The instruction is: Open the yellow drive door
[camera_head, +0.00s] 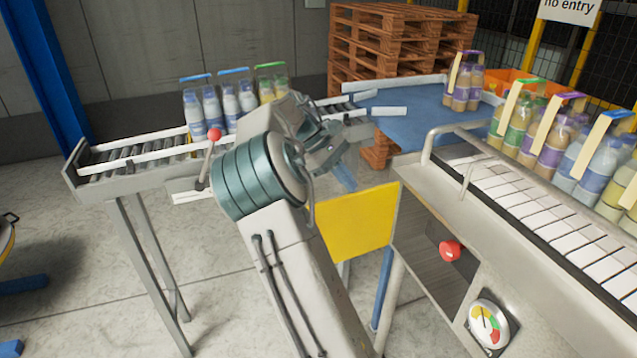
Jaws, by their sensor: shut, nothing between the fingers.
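The yellow drive door (357,223) is a flat panel at the left end of the packer's side. It stands swung out at an angle from the machine body, its right edge at the machine's corner. To its right a dark recess (428,232) shows in the side. My gripper (343,180) is just above the door's top edge, pointing down, shut and empty. Its fingertips are small here, and I cannot tell whether they touch the door. My arm covers the area left of the door.
A red knob (450,250) and a round gauge (489,325) are on the packer's side. Bottle packs stand on the white slat conveyor (545,207). A roller conveyor (120,160) with a red-ball lever (214,134) is behind my arm. Pallets (395,50) stand behind.

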